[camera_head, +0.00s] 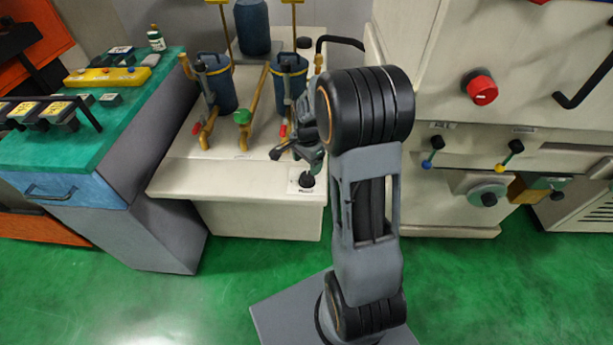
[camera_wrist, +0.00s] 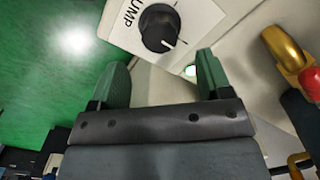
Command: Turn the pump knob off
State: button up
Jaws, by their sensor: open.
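The pump knob (camera_head: 306,181) is a round black knob on a white plate at the front right corner of the pale pump unit (camera_head: 215,177). In the wrist view the knob (camera_wrist: 159,28) shows a white pointer line, and its plate (camera_wrist: 195,18) carries lettering of which "UMP" is readable. The pointer aims toward the lower right of that picture. My gripper (camera_wrist: 162,75) is open, with its two green-grey fingers apart and nothing between them. The knob lies beyond the fingertips, apart from them. In the head view my gripper (camera_head: 292,153) hangs just above and behind the knob, partly hidden by my arm.
Blue filter canisters (camera_head: 216,85) with brass pipes and red-handled valves stand on the unit behind my gripper. A green-topped cabinet (camera_head: 110,130) stands at the left. The cream machine (camera_head: 530,85) with a red knob (camera_head: 480,87) stands at the right. Green floor is open in front.

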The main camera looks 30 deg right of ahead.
aim_at(307, 175)
jog(key=shift+f+b, duration=0.3)
jog(key=shift+f, duration=2.8)
jog(key=c, duration=0.9)
